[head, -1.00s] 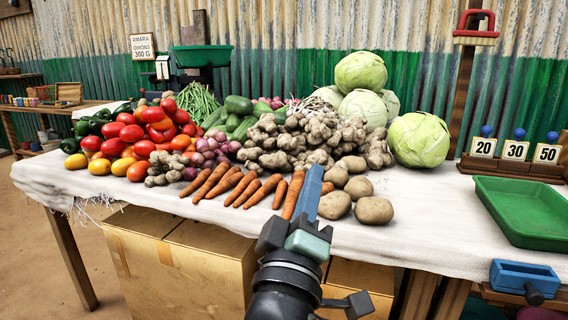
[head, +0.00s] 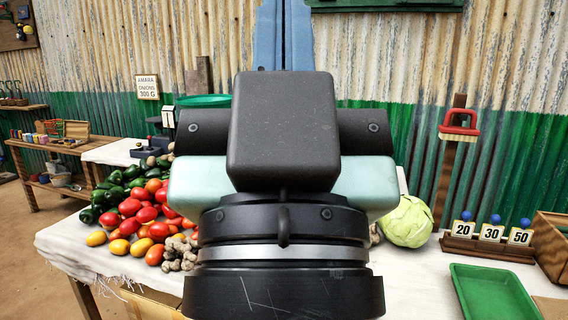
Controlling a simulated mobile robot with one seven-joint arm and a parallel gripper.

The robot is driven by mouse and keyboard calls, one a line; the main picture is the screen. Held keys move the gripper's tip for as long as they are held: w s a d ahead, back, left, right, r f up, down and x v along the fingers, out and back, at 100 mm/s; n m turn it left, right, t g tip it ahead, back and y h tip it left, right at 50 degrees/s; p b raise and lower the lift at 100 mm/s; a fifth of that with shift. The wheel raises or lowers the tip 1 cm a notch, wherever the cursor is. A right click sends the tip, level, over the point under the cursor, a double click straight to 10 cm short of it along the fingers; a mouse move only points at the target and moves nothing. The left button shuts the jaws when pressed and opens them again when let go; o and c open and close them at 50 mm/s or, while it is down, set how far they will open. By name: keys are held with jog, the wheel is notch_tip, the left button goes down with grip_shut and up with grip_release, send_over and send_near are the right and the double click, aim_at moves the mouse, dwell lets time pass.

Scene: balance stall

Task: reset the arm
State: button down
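My gripper (head: 284,35) is raised close in front of the head camera and points upward, filling the middle of the view. Its two blue fingers lie side by side with only a thin dark line between them, so it looks shut, with nothing seen between them. The fingertips run to the top edge of the picture. My wrist and gripper body hide the middle of the stall table (head: 75,247) and much of the produce.
Red tomatoes (head: 131,207) and green peppers (head: 107,198) lie left of my wrist. A cabbage (head: 407,222) sits to its right. Number blocks (head: 492,233), a green tray (head: 490,292) and a red-handled item (head: 460,125) are farther right. A corrugated wall (head: 420,75) stands behind.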

notch_tip(320, 180, up, 20)
jog(key=p, duration=1.7)
jog(key=shift+f, duration=0.15)
